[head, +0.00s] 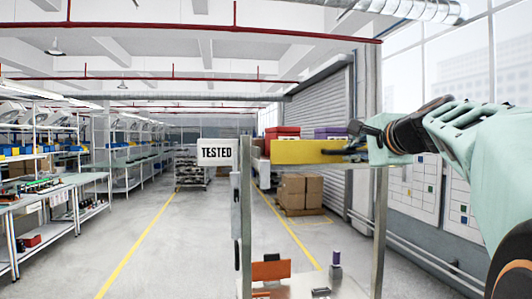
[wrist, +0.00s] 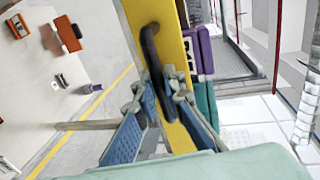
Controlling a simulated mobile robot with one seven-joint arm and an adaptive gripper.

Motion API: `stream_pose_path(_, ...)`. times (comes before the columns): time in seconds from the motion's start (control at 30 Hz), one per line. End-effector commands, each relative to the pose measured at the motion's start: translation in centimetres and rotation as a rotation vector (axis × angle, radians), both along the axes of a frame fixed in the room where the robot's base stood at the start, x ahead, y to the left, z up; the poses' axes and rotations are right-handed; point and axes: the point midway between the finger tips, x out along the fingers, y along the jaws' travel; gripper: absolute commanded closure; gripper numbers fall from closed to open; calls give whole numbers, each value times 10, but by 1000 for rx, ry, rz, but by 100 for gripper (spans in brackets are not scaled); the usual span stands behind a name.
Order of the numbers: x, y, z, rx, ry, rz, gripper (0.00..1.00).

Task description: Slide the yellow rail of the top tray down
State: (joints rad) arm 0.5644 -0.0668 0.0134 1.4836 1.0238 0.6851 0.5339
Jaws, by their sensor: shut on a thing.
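The yellow rail (head: 300,151) runs level across the top of a metal-post rack, right of centre in the head view. In the wrist view the yellow rail (wrist: 166,22) runs steeply through the picture, with a black bar handle (wrist: 150,48) on its face. My gripper (head: 358,141) is at the rail's right end. In the wrist view my gripper (wrist: 160,92) has its blue-padded fingers on both sides of the handle, shut on it. The fingers partly hide the handle's grip. The top tray behind the rail is mostly hidden.
A white TESTED sign (head: 217,152) stands at the rack's left post (head: 246,215). Red (head: 284,131) and purple (head: 330,132) boxes show behind the rail. Orange parts (head: 271,270) lie on a lower surface. Cardboard boxes (head: 303,190) stand behind; the aisle floor on the left is clear.

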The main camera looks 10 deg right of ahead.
Motion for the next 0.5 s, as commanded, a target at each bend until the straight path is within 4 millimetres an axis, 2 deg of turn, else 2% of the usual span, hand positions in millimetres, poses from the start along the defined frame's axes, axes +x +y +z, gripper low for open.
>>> stream_pose_path(0.37, 0, 0, -1, 0, 0, 0, 100)
stream_pose_path(0.5, 0, 0, -8, 0, 1, 1, 100)
